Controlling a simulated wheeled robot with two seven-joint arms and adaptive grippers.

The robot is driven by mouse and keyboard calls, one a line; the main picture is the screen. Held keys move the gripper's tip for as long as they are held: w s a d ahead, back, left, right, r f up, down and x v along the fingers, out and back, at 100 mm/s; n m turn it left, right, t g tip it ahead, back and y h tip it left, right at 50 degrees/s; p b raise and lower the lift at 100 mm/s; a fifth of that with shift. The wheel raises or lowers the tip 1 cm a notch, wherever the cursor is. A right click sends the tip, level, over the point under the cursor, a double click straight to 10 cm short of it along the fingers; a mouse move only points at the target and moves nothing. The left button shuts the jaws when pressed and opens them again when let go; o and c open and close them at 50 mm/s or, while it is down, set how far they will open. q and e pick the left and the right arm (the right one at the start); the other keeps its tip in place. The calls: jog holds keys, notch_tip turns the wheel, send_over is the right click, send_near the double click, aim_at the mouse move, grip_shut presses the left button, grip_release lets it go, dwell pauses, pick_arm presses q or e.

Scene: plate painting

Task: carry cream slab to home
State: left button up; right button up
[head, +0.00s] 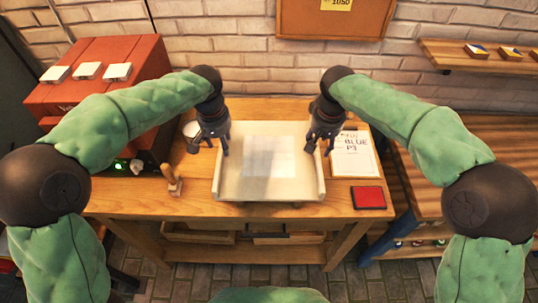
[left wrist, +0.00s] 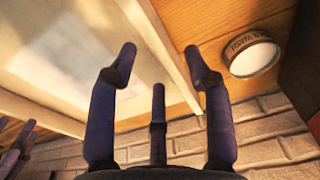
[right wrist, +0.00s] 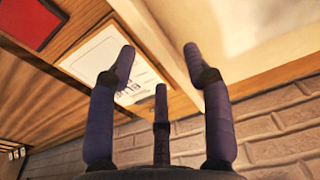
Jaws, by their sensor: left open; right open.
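The cream slab (head: 285,192) lies flat in the middle of the wooden table, with raised rims at its left and right sides. A paler square patch (head: 268,157) shows on its top. My left gripper (head: 209,148) is open over the slab's left rim; in the left wrist view the slab's rim (left wrist: 158,45) runs between its fingers. My right gripper (head: 320,148) is open over the right rim; in the right wrist view the rim (right wrist: 150,40) passes between its fingers. Whether the fingers touch the rims I cannot tell. No place marked home can be made out.
A red machine (head: 95,85) stands at the left. A wooden-handled stamp (head: 174,183) and a white round tin (left wrist: 252,55) are left of the slab. A printed sheet (head: 354,155) and a red pad (head: 369,197) lie to the right. A brick wall (head: 240,65) is behind.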

pick_arm(q)
jog(key=shift+w+f, duration=0.2)
jog(key=shift+f, duration=1.65)
pick_arm(e)
jog(key=shift+w+f, duration=0.2)
jog(key=shift+f, duration=1.65)
pick_arm(q)
grip_shut()
pick_arm(e)
grip_shut()
pick_arm(q)
jog(key=shift+w+r, duration=0.15)
jog(key=shift+r, duration=0.05)
pick_arm(e)
jog(key=shift+w+r, duration=0.15)
jog(key=shift+r, duration=0.05)
